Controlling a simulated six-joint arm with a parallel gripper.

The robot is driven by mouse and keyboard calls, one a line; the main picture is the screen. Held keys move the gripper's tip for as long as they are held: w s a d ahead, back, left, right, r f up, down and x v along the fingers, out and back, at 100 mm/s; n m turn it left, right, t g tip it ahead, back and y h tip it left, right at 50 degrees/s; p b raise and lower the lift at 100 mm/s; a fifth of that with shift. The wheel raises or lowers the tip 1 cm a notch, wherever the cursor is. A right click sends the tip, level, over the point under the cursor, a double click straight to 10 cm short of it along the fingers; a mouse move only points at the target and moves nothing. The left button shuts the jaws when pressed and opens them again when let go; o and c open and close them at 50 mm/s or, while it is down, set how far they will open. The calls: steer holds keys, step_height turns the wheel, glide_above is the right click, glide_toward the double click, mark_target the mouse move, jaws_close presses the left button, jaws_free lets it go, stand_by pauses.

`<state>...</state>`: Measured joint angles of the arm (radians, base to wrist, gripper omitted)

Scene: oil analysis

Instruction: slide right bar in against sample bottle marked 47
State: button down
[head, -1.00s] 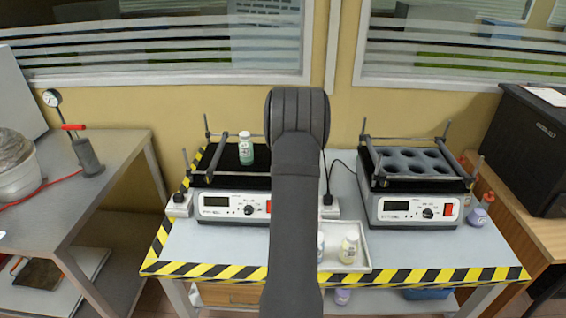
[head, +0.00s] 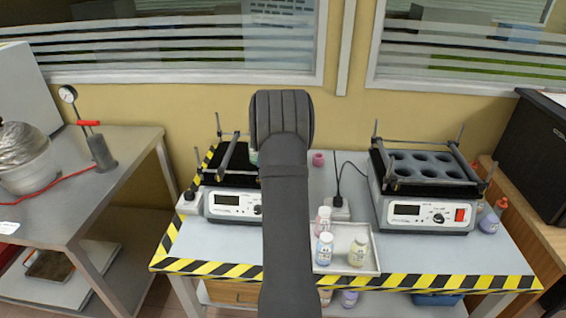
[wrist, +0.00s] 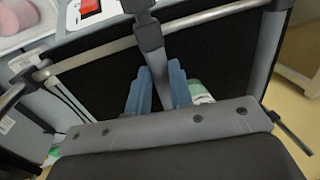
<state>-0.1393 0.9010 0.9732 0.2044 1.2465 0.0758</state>
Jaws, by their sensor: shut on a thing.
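The right bar (wrist: 156,70) is a dark grey bar on the left shaker. In the wrist view it runs from a clamp on a metal rod down between the blue fingers of my gripper (wrist: 158,90), which is shut on it. A white and green bottle (wrist: 200,92) shows beside the right finger, mostly hidden by my gripper; no number is readable. In the head view only a green sliver of the bottle (head: 254,158) shows beside my arm. My arm hides the gripper and the shaker's right side there. I cannot tell whether bar and bottle touch.
The left shaker (head: 230,205) has its left bar (head: 230,155) and corner posts standing up. A second shaker (head: 425,215) with an empty holed rack stands at right. A white tray (head: 372,235) with bottles sits between, near the striped table edge.

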steer(key=a, duration=0.6)
steer(key=shift+a, duration=0.15)
steer(key=c, duration=1.3)
jaws_free()
steer(key=d+r, duration=0.1)
steer(key=r, duration=0.7)
steer(key=d+r, duration=0.2)
steer(key=r, duration=0.7)
steer(key=shift+d, duration=0.25)
